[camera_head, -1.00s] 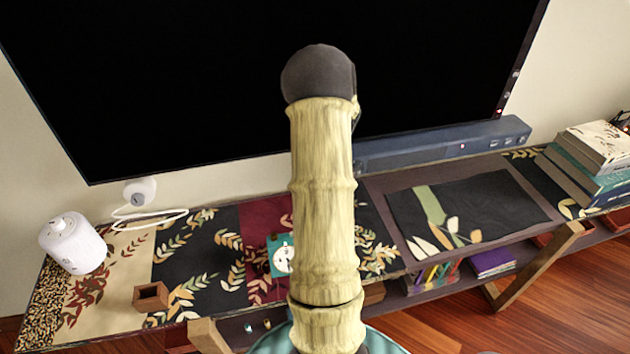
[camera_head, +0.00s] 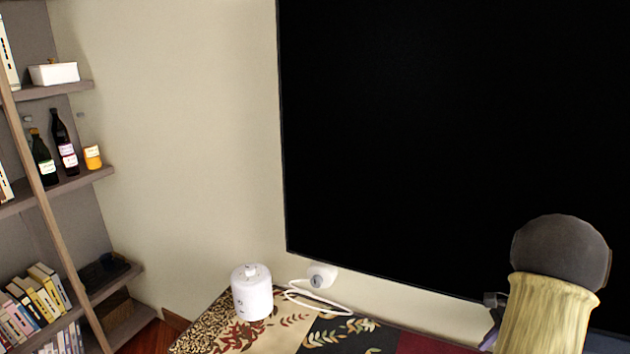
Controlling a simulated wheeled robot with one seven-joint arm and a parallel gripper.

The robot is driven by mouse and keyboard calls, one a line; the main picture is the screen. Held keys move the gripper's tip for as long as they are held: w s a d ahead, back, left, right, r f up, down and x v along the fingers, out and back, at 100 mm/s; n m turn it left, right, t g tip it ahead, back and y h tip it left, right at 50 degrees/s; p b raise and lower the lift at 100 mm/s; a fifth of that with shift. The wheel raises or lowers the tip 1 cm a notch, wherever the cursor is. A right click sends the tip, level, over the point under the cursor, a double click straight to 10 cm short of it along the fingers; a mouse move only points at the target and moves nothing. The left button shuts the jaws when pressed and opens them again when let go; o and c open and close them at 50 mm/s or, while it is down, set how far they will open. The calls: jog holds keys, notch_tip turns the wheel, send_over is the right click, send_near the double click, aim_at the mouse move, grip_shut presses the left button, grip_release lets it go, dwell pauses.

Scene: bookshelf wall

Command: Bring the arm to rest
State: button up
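My arm shows at the lower right of the head view, a pale yellow ribbed link with a dark rounded joint on top. It stands in front of the lower part of the large black screen. My gripper is not in view, so its fingers cannot be seen. Nothing held is visible.
A patterned low bench (camera_head: 276,337) runs along the wall below the black screen (camera_head: 450,130). A white canister (camera_head: 252,292) and a white corded device (camera_head: 320,276) are there. A bookshelf (camera_head: 60,187) with bottles and books stands at left. Bare wall (camera_head: 190,150) lies between.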

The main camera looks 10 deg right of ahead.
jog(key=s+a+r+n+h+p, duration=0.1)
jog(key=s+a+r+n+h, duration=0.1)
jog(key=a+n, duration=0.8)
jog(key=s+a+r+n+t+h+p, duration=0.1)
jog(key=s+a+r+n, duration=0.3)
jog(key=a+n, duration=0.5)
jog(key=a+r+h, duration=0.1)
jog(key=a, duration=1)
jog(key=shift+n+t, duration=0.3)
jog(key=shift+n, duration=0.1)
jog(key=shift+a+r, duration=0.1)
